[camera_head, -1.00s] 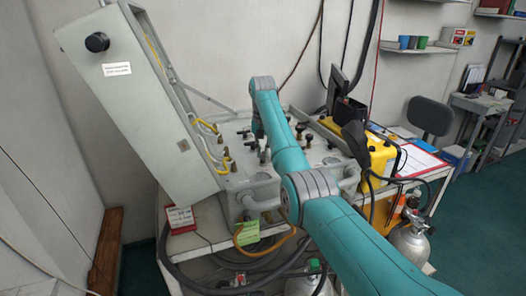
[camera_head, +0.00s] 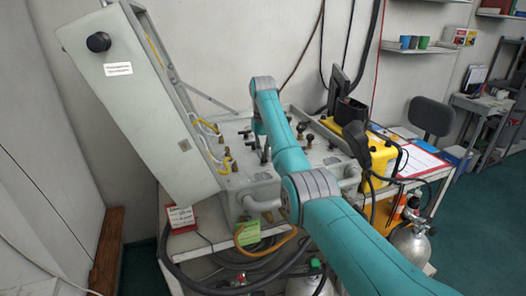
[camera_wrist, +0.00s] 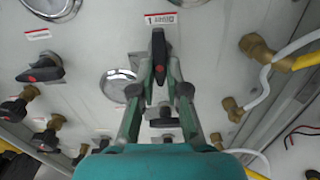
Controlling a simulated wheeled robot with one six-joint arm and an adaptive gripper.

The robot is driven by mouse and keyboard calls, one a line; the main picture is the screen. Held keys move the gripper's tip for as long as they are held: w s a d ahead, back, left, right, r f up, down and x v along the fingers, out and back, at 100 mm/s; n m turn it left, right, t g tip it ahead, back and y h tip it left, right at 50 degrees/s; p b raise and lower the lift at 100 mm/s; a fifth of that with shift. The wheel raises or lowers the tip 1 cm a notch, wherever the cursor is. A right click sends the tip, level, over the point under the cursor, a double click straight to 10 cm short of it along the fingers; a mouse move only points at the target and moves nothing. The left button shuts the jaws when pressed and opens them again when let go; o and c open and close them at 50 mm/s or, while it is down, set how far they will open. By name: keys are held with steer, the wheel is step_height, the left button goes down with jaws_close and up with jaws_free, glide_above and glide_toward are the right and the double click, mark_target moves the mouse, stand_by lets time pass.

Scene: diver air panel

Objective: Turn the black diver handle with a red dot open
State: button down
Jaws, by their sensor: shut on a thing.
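The black handle with a red dot (camera_wrist: 158,45) stands between my fingertips in the wrist view, under a red-and-white label marked 1. It points roughly up and down the picture, with its red dot at the lower end. My gripper (camera_wrist: 160,80) is shut on this handle, one green finger on each side. In the head view my gripper (camera_head: 265,150) reaches down onto the grey panel (camera_head: 235,183), and my arm hides the handle there.
Another black handle with a red mark (camera_wrist: 42,68) sits to the left, with smaller knobs below it. A round gauge (camera_wrist: 117,84) is beside my left finger. Brass fittings with white and yellow hoses (camera_wrist: 262,50) are on the right. A yellow case (camera_head: 384,160) stands right of the panel.

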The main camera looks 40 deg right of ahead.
steer(key=c, duration=1.2)
jaws_free()
